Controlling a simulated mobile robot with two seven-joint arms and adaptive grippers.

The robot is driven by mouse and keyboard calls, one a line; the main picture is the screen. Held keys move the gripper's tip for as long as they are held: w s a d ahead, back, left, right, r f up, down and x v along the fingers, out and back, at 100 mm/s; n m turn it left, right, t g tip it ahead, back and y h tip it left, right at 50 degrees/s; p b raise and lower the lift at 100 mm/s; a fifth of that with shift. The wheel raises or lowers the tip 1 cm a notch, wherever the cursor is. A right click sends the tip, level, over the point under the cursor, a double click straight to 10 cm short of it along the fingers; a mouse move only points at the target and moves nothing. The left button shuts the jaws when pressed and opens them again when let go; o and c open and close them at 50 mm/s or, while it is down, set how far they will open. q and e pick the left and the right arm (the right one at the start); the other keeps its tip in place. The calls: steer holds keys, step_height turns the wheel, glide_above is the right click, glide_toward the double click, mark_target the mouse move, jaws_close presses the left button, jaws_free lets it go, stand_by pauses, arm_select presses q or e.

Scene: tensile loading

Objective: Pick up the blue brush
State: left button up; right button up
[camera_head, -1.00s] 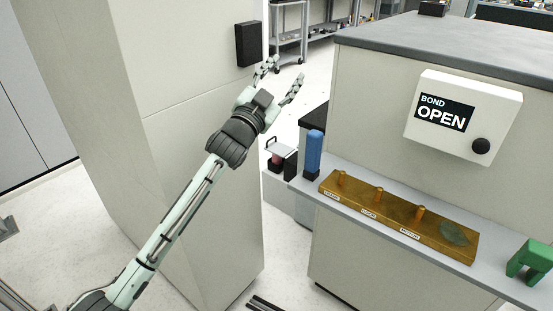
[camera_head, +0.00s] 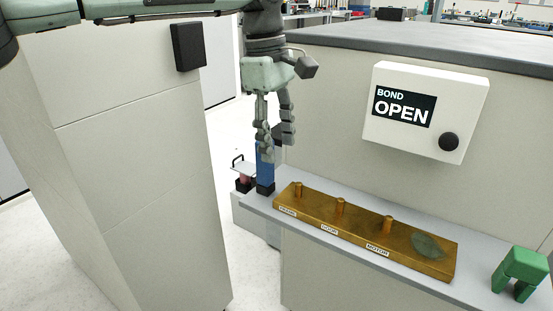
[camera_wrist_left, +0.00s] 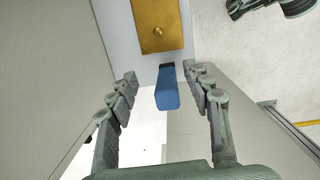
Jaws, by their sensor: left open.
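The blue brush (camera_head: 265,165) stands upright on its black base at the left end of the grey shelf. It also shows in the left wrist view (camera_wrist_left: 167,90), between the two rows of fingers. My left gripper (camera_head: 276,150) comes down from above, its fingers pointing down around the top of the brush. In the left wrist view the left gripper (camera_wrist_left: 163,88) is open, with a gap on each side of the brush. In the head view the fingers hide part of the brush's upper end.
A wooden peg board (camera_head: 350,226) with labelled pegs and a leaf-like piece lies right of the brush. A green block piece (camera_head: 520,272) stands farther right. A white box reading BOND OPEN (camera_head: 424,112) hangs above. A tall cabinet (camera_head: 130,150) stands left.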

mark_target(265, 170)
arm_select(q)
steer(key=shift+w+a+y, duration=0.3)
steer(key=shift+a, duration=0.3)
steer(key=shift+w+a+y, duration=0.25)
steer(key=shift+a+y, duration=0.05)
steer(key=shift+a, duration=0.25)
steer(key=shift+w+a+f, duration=0.1)
steer(key=shift+a, duration=0.25)
steer(key=f, duration=0.7)
steer(key=shift+d+f, duration=0.25)
steer(key=shift+d, duration=0.05)
arm_select(e)
steer(key=shift+w+a+r+t+y, duration=0.3)
steer(key=shift+w+a+r+t, duration=0.3)
steer(key=shift+w+a+r, duration=0.3)
arm_select(q)
jaws_close()
